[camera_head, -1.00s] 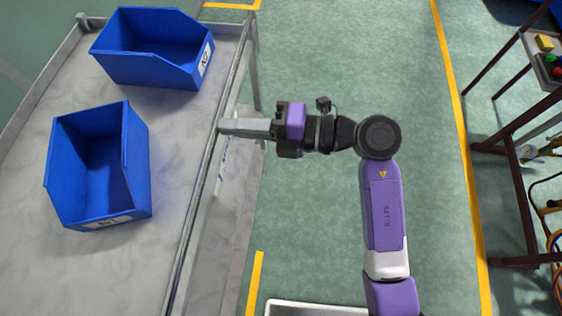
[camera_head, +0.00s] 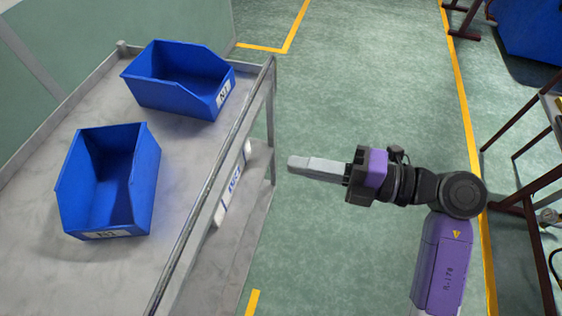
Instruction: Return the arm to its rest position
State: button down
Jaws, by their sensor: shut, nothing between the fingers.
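My gripper (camera_head: 292,163) is at the end of my purple and black arm, in the middle of the view. Its grey fingers are together, with nothing seen between them. They point left, over the green floor, and stand just right of the cart's metal rail with a gap to it. The arm bends at a dark round joint on the right and runs down out of the bottom of the picture.
A grey metal cart (camera_head: 215,120) stands at the left with a raised rail. On it are a blue bin (camera_head: 190,100) at the back and another blue bin (camera_head: 128,205) nearer, both seemingly empty. Dark red frames (camera_head: 520,210) stand at the right. Green floor between is clear.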

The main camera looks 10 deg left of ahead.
jog(key=shift+d+r, duration=0.15)
jog(key=shift+d, duration=0.65)
